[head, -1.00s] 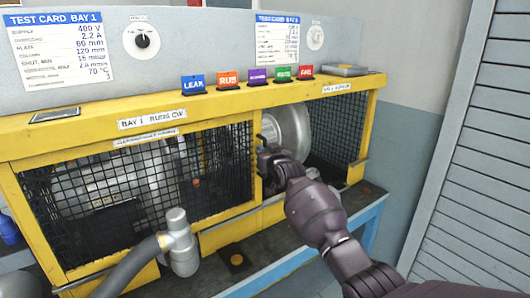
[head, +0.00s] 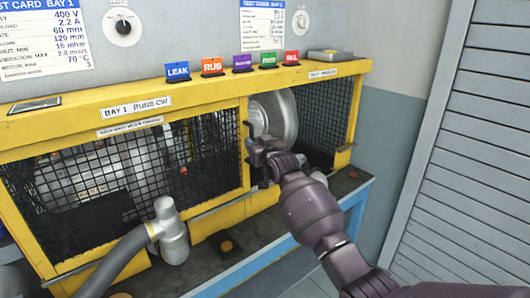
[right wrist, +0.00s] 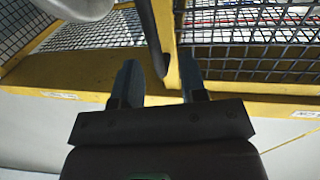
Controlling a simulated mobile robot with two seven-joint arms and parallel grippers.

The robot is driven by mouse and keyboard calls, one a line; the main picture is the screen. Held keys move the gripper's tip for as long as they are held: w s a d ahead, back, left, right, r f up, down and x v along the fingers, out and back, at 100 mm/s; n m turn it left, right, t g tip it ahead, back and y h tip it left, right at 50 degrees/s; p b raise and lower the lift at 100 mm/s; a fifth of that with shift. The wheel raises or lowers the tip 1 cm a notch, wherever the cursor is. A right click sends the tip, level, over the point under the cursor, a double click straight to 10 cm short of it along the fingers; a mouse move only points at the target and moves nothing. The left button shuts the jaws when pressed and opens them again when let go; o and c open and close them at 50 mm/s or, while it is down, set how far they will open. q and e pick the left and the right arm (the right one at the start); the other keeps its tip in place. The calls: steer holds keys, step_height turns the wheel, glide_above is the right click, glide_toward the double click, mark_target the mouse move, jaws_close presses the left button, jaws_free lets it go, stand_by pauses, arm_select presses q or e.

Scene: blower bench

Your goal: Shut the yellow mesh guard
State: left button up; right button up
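The bench cage has a yellow frame with black mesh. One mesh panel (head: 130,175) covers its left front. The right bay beside it has an uncovered front, showing a silver round housing (head: 274,115). More mesh (head: 325,115) stands at the right end of this bay; I cannot tell whether it is the swung-out guard or a fixed side. My right gripper (head: 254,150) is at the yellow middle post (head: 243,145). In the right wrist view, its fingers (right wrist: 158,88) are apart, with a yellow upright (right wrist: 172,65) and dark bar (right wrist: 148,35) at the gap. Contact is unclear. My left gripper is out of view.
A grey hose with an elbow (head: 172,235) stands before the left panel. Coloured tags, including a blue one (head: 178,71), line the top ledge. A blue bench edge (head: 270,250) runs below. A grey slatted panel (head: 465,170) stands at the right.

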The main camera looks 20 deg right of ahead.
steer(key=s, duration=0.6)
steer(key=shift+s+d, duration=0.2)
steer(key=shift+d, duration=0.25)
steer(key=s+d+f+g+h, duration=0.1)
steer(key=s+f+g, duration=0.1)
steer(key=s+f, duration=0.9)
steer(key=s+d+f+g+h, duration=0.1)
steer(key=s+d+f+g, duration=0.1)
steer(key=s+f, duration=0.8)
steer(key=s+d+f+g+h, duration=0.1)
steer(key=s+d+f+g, duration=0.1)
steer(key=s+f, duration=0.9)
steer(key=s, duration=0.9)
steer(key=shift+s+f+m, duration=0.25)
steer(key=shift+f+m, duration=0.05)
steer(key=shift+m, duration=0.1)
